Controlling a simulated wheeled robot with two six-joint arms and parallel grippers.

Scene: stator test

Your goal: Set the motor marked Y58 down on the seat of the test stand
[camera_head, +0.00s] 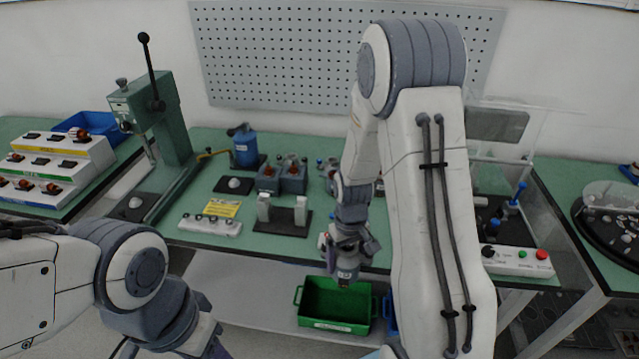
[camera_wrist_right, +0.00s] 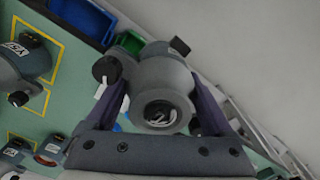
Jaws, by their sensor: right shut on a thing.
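My right gripper (camera_head: 346,252) hangs at the bench's front edge, above a green bin, and is shut on a grey motor. In the right wrist view the motor (camera_wrist_right: 160,90) sits between both fingers, with a dark round end facing the camera. I cannot read its mark. Another grey motor (camera_wrist_right: 25,60) with a partly readable label lies at that view's left. What looks like the test stand, with blue clamps (camera_head: 515,195) and a clear guard, is at right. My arm covers part of it, and its seat is not clear. My left gripper (camera_head: 208,343) is low, its fingers unclear.
The green bin (camera_head: 318,322) is below the bench front. A green press (camera_head: 165,120) is left. A button box (camera_head: 516,261) is at the right front.

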